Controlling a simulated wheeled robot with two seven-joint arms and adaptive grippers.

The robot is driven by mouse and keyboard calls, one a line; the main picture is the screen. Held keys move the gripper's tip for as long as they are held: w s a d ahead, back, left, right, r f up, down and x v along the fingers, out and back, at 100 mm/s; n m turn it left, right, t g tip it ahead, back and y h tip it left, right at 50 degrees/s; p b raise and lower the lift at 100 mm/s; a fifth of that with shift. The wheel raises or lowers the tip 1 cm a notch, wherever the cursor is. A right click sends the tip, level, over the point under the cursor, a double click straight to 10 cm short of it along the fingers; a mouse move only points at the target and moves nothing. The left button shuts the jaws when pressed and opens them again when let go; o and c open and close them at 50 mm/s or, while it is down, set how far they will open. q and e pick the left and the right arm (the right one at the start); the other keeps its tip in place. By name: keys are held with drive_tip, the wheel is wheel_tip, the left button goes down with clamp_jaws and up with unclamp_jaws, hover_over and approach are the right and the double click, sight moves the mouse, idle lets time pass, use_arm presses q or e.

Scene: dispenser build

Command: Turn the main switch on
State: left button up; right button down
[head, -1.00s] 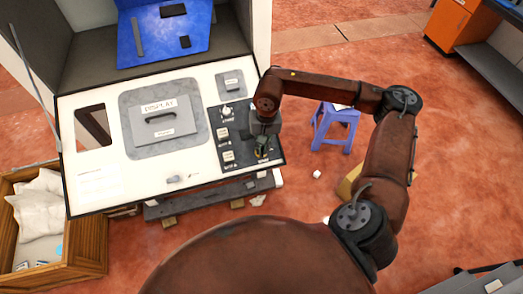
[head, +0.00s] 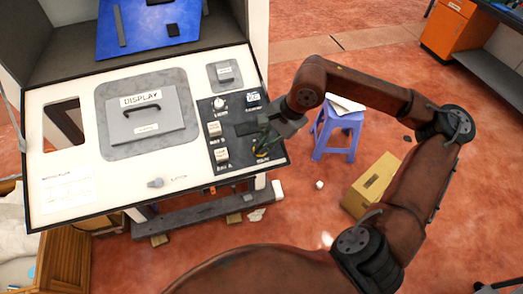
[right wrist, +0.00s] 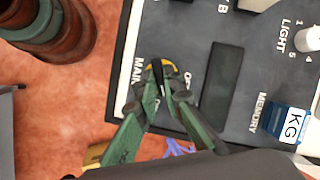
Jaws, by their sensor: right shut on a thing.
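My right gripper (head: 262,147) reaches in from the right over this corner. In the right wrist view its green fingers (right wrist: 162,88) are closed on the switch knob. The fingers hide part of the knob and labels, so I cannot tell its setting. My left gripper is not in view.
A blank dark display (right wrist: 222,85) and a blue MEMORY piece marked KG (right wrist: 289,122) are close to the fingers. The white console top (head: 70,165) carries a grey DISPLAY plate (head: 150,140). A purple stool (head: 340,125) and a cardboard box (head: 372,185) stand on the floor at right.

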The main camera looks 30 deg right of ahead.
drive_tip(key=m+b, duration=0.1)
drive_tip(key=b, duration=0.1)
drive_tip(key=m+t+b, duration=0.1)
drive_tip(key=m+b, duration=0.1)
drive_tip(key=shift+s+d+f, duration=0.1)
drive_tip(key=shift+f, duration=0.3)
use_arm(q)
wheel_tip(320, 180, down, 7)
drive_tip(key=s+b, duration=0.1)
drive_tip(key=b, duration=0.1)
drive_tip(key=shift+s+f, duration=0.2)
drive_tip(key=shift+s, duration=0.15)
use_arm(e)
drive_tip(key=shift+s+r+m+t, duration=0.15)
drive_tip(key=shift+m+t, duration=0.1)
drive_tip(key=shift+m, duration=0.3)
drive_tip(key=shift+w+r+m+t, duration=0.1)
drive_tip(key=shift+m+t, duration=0.15)
drive_tip(key=shift+m, duration=0.3)
drive_tip(key=c, duration=2)
unclamp_jaws()
drive_tip(key=shift+c, duration=0.2)
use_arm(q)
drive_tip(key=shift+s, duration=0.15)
use_arm(e)
drive_tip(key=shift+r, duration=0.1)
